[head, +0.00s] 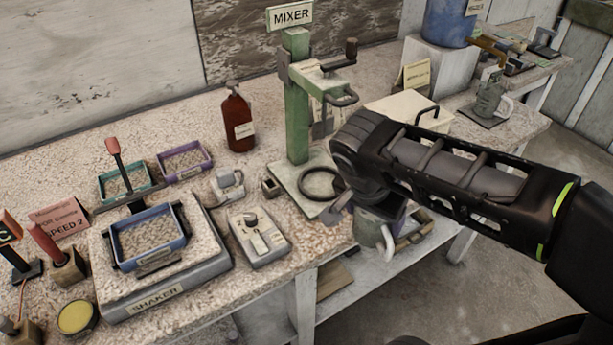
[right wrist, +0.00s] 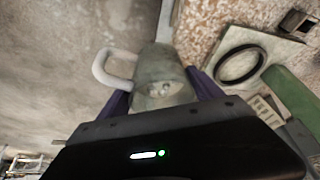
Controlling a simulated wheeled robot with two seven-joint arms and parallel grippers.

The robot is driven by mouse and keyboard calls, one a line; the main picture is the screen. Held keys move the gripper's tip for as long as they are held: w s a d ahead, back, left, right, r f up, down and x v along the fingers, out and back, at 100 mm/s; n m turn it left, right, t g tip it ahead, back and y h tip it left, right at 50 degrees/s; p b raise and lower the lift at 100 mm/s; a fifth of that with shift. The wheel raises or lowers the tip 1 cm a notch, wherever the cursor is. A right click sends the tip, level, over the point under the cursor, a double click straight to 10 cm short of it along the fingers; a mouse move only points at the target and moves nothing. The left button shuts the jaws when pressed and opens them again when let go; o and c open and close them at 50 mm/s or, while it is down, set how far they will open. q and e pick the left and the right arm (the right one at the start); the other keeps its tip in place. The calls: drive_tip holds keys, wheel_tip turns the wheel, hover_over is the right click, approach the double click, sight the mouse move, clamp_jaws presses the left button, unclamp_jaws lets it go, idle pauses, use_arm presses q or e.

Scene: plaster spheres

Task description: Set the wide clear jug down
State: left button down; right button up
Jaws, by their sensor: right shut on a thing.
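The wide jug (head: 370,228), greyish with a pale looped handle, is in my right gripper (head: 382,208) just off the front edge of the bench, beside the mixer. My arm hides its upper part in the head view. In the right wrist view the jug (right wrist: 158,68) sits between the two purple-blue fingers of the right gripper (right wrist: 162,92), its handle pointing left. The fingers are shut on it. It is above the floor, apart from the bench top. My left gripper is not in view.
The green mixer (head: 298,110) stands on a pale base plate with a black ring (head: 320,183). A scale-like device (head: 258,237) and the shaker (head: 160,265) are left of it. A similar handled jug (head: 489,99) stands on a dark mat at the right.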

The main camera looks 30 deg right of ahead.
drive_tip(key=shift+s+r, duration=0.15)
drive_tip(key=w+p, duration=0.2)
drive_tip(key=w, duration=1.2)
drive_tip(key=shift+w+d, duration=0.1)
drive_tip(key=shift+d, duration=0.1)
drive_tip(key=shift+w+p, duration=0.2)
drive_tip(key=shift+p, duration=0.1)
drive_tip(key=w+p, duration=0.1)
drive_tip(key=w, duration=0.2)
drive_tip(key=shift+w, duration=0.4)
drive_tip(key=shift+f, duration=0.6)
drive_tip(key=shift+s+f, duration=0.1)
drive_tip(key=shift+f, duration=0.1)
